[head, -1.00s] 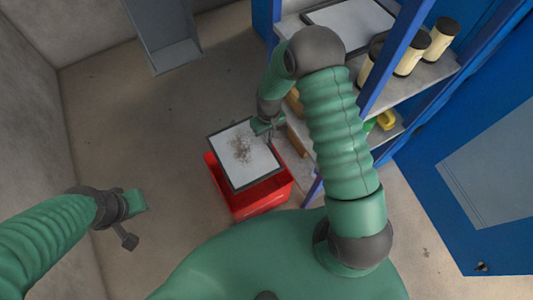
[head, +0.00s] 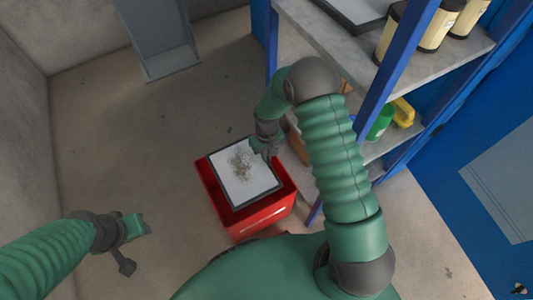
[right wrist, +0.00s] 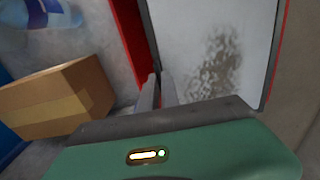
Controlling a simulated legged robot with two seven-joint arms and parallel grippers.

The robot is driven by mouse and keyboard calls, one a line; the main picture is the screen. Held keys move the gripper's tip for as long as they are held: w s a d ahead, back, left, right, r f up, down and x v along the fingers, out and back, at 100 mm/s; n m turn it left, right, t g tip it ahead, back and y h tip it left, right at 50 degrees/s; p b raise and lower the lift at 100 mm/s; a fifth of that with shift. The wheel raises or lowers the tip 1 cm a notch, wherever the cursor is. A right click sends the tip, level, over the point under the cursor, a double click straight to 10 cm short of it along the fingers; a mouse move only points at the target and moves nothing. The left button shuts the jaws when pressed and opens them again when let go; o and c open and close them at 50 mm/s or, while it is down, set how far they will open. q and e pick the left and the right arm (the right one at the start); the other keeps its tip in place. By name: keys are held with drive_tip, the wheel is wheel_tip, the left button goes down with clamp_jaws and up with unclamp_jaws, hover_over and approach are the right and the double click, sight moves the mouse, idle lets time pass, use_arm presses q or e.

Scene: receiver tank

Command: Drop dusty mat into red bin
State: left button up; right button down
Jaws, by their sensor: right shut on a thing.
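The dusty mat (head: 228,188) is a pale grey panel with a dark edge and a brown dirt patch in its middle. It is over the mouth of the red bin (head: 265,215), whose rim shows around it; I cannot tell its exact height against the rim. My right gripper (head: 268,153) is shut on the mat's right far edge. In the right wrist view the fingers (right wrist: 156,92) meet at the mat (right wrist: 180,40), with red bin walls (right wrist: 130,40) on both sides. My left gripper (head: 132,243) is apart from everything at lower left; its jaw opening is unclear.
A blue-framed shelf (head: 400,50) with cream canisters (head: 440,25) and a green-and-yellow item stands right of the bin. A cardboard box (right wrist: 55,100) is near the gripper in the wrist view. A grey panel (head: 158,35) stands at the back. Floor left of the bin is clear.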

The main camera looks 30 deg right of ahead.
wheel_tip(320, 180, down, 7)
drive_tip(key=b, duration=0.3)
drive_tip(key=shift+r, duration=0.1)
drive_tip(key=c, duration=1.5)
unclamp_jaws()
wheel_tip(320, 180, up, 10)
drive_tip(key=p, duration=0.9)
drive_tip(key=shift+r, duration=0.15)
drive_tip(key=shift+f, duration=0.2)
